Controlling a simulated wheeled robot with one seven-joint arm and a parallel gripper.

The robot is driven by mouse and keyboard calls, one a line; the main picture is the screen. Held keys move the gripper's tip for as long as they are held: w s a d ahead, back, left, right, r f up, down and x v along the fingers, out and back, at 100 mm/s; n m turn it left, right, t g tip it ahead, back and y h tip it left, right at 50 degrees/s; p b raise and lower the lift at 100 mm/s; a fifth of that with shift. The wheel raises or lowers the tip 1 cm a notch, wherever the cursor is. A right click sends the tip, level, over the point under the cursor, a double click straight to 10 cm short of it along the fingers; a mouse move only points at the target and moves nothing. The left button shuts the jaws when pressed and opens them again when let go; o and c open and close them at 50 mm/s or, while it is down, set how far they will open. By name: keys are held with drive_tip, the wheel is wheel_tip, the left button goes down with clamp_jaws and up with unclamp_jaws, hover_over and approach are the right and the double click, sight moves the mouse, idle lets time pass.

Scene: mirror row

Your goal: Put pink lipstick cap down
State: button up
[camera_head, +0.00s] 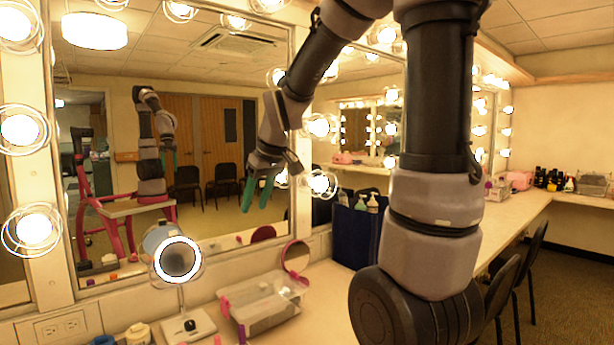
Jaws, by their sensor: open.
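My gripper (257,195), with green fingers, points down in front of the mirror, above the counter. Its fingers are apart and I see nothing between them. A small pink item (217,341) stands at the bottom edge of the view, partly cut off. It may be the pink lipstick cap, but it is too small to be sure. The gripper is well above it and not touching it.
A ring-light mirror (178,258) stands on the counter (320,310) at left. A clear box with pink latches (262,303) and a round pink mirror (295,257) are beside it. A dark blue bag (352,236) with bottles stands behind my arm. Bulbs line the big mirror.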

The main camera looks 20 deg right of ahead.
drive_tip(key=s+d+r+m+t, duration=0.1)
drive_tip(key=s+d+r+m, duration=0.2)
drive_tip(key=s, duration=0.5)
drive_tip(key=s+d+r+m+t, duration=0.1)
drive_tip(key=s+d+r+m, duration=0.2)
drive_tip(key=s+r+m, duration=0.2)
drive_tip(key=s, duration=0.3)
drive_tip(key=shift+d+m+t, duration=0.2)
drive_tip(key=shift+m+t, duration=0.2)
idle(0.8)
